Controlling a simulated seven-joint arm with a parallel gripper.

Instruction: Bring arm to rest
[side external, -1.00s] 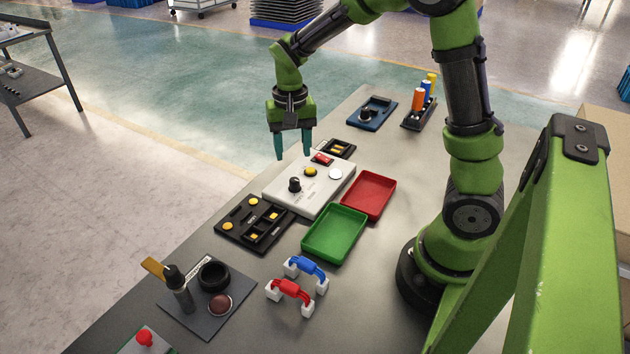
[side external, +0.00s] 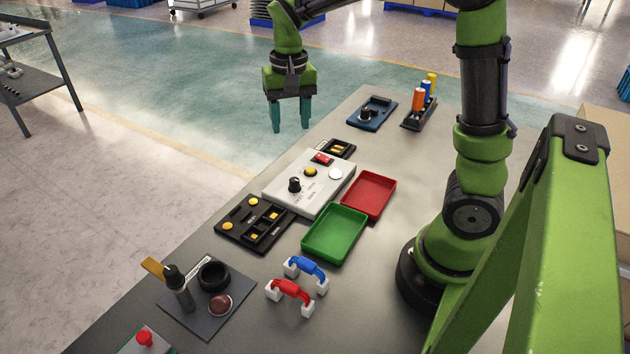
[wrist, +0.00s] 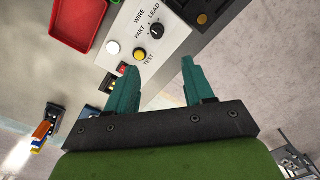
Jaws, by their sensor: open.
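My gripper (side external: 290,115) hangs with its teal fingers pointing down, raised above the far left edge of the table. Its fingers are apart with nothing between them. It also shows in the wrist view (wrist: 160,88), where the fingers appear in front of the test panel (wrist: 168,62). In the side view the white test panel (side external: 318,195), with a black knob, a yellow button, a white button and a red switch, lies on the table nearer the camera than the gripper. No contact with anything shows.
A green tray (side external: 335,234) and a red tray (side external: 369,194) lie beside the panel. A black block board (side external: 254,222), a blue device (side external: 372,113), a rack of coloured cylinders (side external: 420,112), red and blue handles (side external: 290,291) and a tool plate (side external: 210,318) stand around. The air around the gripper is clear.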

